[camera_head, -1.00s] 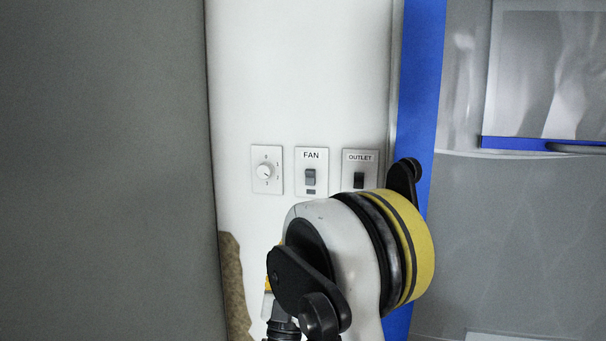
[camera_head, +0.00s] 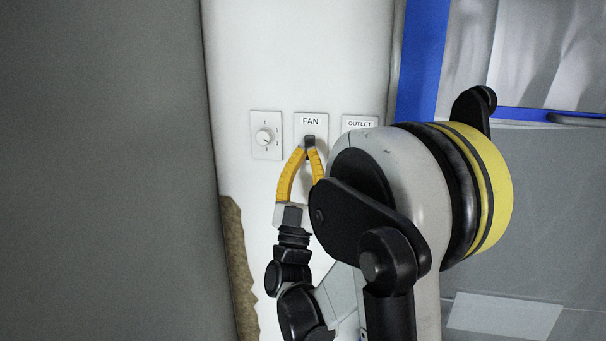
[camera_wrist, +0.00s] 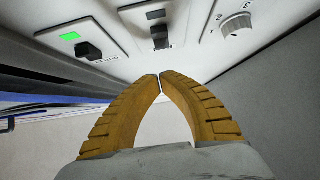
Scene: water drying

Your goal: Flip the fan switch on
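The fan switch (camera_head: 309,141) is a small dark rocker on a white plate (camera_head: 321,123) labelled FAN. In the wrist view the fan switch (camera_wrist: 160,36) appears upside down at top centre, with a dark, unlit indicator (camera_wrist: 156,15) beyond it. My gripper (camera_head: 308,150) has yellow fingers and is in front of the lower part of the fan plate, its tips just below or at the switch. In the wrist view my gripper (camera_wrist: 160,77) has its tips together with nothing between them. I cannot tell whether the tips touch the switch.
A dial plate (camera_head: 266,135) is left of the fan plate. The outlet plate (camera_head: 360,122) is on the right, partly behind my arm in the head view. In the wrist view the outlet switch (camera_wrist: 88,50) has a lit green indicator. A grey panel (camera_head: 100,170) fills the left side.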

